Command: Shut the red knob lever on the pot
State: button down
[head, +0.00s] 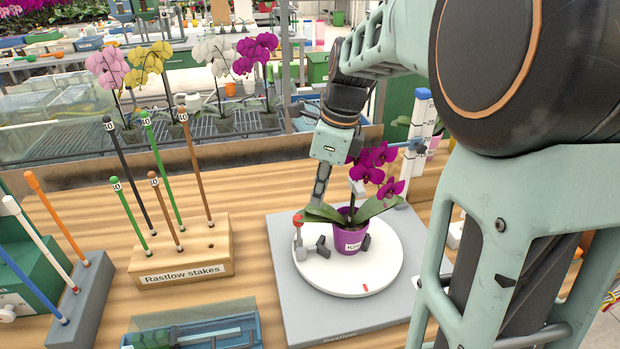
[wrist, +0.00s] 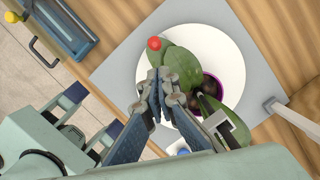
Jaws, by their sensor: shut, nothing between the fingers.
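The purple pot (head: 349,240) holds a magenta orchid and stands on a white turntable (head: 340,284). A clamp with dark pads sits around the pot; the left pad (head: 323,247) looks slightly apart from it. The red knob lever (head: 298,219) stands roughly upright at the turntable's left side, knob on top. In the wrist view the red knob (wrist: 154,43) lies just beyond my fingertips, beside a green leaf. My gripper (head: 312,206) is shut and empty, close to the knob; it also shows in the wrist view (wrist: 157,80). Whether it touches the knob I cannot tell.
Orchid leaves (head: 324,212) spread close to my fingers. A measuring post (head: 420,125) stands at the grey base's (head: 300,318) back right corner. A wooden block of stakes (head: 185,262) stands to the left, and a glass-topped blue box (head: 195,326) in front.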

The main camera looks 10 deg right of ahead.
send_over(299, 231)
jog(key=s+d, duration=0.1)
jog(key=d, duration=0.2)
notch_tip(299, 231, down, 6)
jog(key=shift+a, duration=0.15)
